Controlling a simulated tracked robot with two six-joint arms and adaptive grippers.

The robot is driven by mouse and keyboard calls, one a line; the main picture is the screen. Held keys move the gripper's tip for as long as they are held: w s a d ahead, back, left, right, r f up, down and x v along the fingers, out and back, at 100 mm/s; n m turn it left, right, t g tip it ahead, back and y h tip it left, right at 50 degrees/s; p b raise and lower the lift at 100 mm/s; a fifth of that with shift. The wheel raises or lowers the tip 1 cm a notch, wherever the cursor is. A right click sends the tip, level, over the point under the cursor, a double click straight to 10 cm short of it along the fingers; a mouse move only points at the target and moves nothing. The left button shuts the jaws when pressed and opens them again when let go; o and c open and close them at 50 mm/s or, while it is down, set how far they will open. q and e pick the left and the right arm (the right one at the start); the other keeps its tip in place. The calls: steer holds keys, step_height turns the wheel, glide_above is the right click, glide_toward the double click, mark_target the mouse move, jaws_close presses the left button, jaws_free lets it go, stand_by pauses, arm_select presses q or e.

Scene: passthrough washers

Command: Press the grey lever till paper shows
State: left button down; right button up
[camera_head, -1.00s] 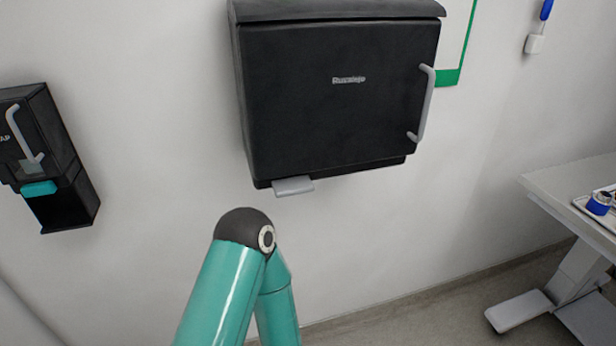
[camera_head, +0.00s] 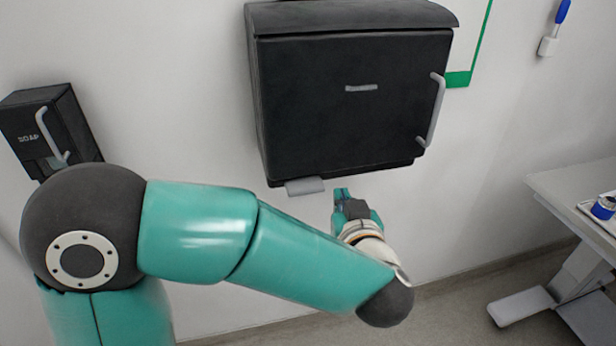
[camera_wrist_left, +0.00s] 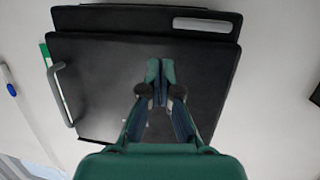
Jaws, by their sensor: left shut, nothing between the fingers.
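The grey lever (camera_head: 305,186) is a flat tab sticking out under the left part of the bottom edge of a black wall dispenser (camera_head: 350,105). In the left wrist view, which is turned about, the lever (camera_wrist_left: 205,27) is at the top right. My left gripper (camera_head: 341,192) is shut and empty, just to the right of the lever in the head view and apart from it. Its closed fingers (camera_wrist_left: 160,68) appear against the dark dispenser in the wrist view. No paper shows at the dispenser. My right gripper is not in view.
A grey handle (camera_head: 433,112) stands out at the dispenser's right side. A black soap dispenser (camera_head: 36,118) hangs at the left, partly behind my left arm. A white table (camera_head: 575,190) with a tray stands at the right. The wall below the dispenser is bare.

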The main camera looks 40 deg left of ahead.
arm_select(q)
steer(key=s+a+r+n+g+y, duration=0.1)
steer(key=s+r, duration=0.3)
steer(key=shift+s+a+r+n+g, duration=0.2)
steer(key=shift+n+g, duration=0.1)
steer(key=shift+g, duration=0.1)
steer(key=shift+f, duration=0.1)
steer(key=p, duration=0.2)
glide_above(308, 186)
steer(key=s+d, duration=0.1)
steer(key=s, duration=0.1)
steer(key=shift+w+f, duration=0.25)
steer(key=shift+f, duration=1)
step_height(308, 186, down, 3)
steer(key=shift+s+d+f+b, duration=0.1)
steer(key=shift+d+f+b, duration=0.1)
steer(key=shift+b, duration=0.15)
steer(key=shift+f, duration=0.3)
